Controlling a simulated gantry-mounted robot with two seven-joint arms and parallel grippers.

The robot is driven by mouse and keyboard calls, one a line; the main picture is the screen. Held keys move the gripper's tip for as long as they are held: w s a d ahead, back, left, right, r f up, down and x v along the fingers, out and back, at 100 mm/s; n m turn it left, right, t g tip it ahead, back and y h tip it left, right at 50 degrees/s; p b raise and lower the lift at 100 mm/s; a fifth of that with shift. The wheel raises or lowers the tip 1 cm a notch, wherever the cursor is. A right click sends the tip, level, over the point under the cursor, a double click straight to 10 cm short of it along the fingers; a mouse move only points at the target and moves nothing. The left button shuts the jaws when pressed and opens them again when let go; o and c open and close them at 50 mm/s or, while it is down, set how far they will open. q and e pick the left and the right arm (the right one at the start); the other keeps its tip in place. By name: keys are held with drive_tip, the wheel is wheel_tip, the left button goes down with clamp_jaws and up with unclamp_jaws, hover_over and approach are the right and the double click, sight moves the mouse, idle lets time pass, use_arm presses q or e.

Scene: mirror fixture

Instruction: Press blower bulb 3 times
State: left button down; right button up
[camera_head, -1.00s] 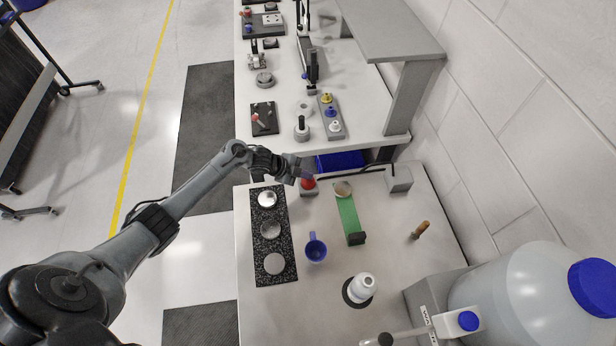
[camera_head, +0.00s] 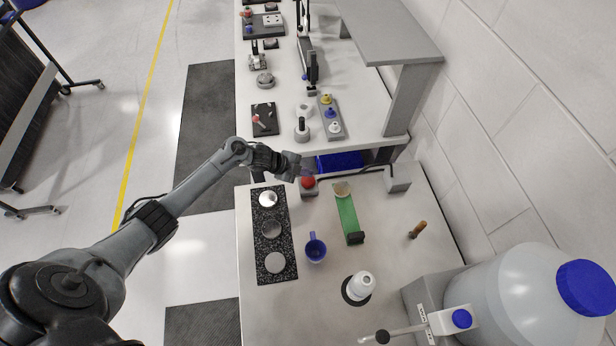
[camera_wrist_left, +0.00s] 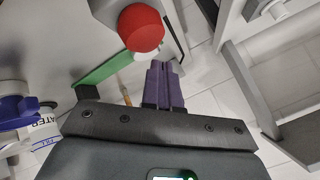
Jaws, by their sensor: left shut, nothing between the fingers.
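The red blower bulb (camera_head: 308,182) sits on a small grey base at the far left part of the near table. In the left wrist view the bulb (camera_wrist_left: 141,28) is just beyond the fingertips, round and upright-looking in shape. My left gripper (camera_head: 305,171) is shut and empty, close above and beside the bulb. In the left wrist view its purple fingers (camera_wrist_left: 161,70) are together, with a small apparent gap to the bulb. I cannot tell for sure whether they touch.
A speckled black plate (camera_head: 270,247) with round mirrors lies left of a blue mug (camera_head: 316,248). A green strip (camera_head: 347,214) stands right of the bulb. A grey box (camera_head: 397,178) is behind it, and a large bottle (camera_head: 510,290) stands front right.

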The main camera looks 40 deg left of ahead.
sight(307, 181)
use_arm(q)
drive_tip(key=shift+r, duration=0.15)
wheel_tip(307, 181, up, 5)
drive_tip(key=p, duration=0.4)
drive_tip(key=shift+d, duration=0.1)
idle(0.7)
drive_tip(key=shift+s+d+f+p, duration=0.1)
drive_tip(key=shift+d+f+p, duration=0.1)
drive_tip(key=shift+d+p, duration=0.1)
drive_tip(key=s+d+r+n+y+p, duration=0.2)
drive_tip(key=s+d+n+y+p, duration=0.15)
drive_tip(key=s+d, duration=0.7)
drive_tip(key=s+d+r+n+g+p, duration=0.1)
drive_tip(key=s+d+r+n+g, duration=0.1)
drive_tip(key=s+r+n, duration=0.3)
drive_tip(key=s+d+r+n+g+y, duration=0.1)
drive_tip(key=s+r+n, duration=0.4)
drive_tip(key=s, duration=0.8)
wheel_tip(307, 181, up, 2)
drive_tip(key=shift+s+d+r+g+p, duration=0.25)
drive_tip(key=shift+d+g+p, duration=0.1)
drive_tip(key=shift+d+g, duration=0.1)
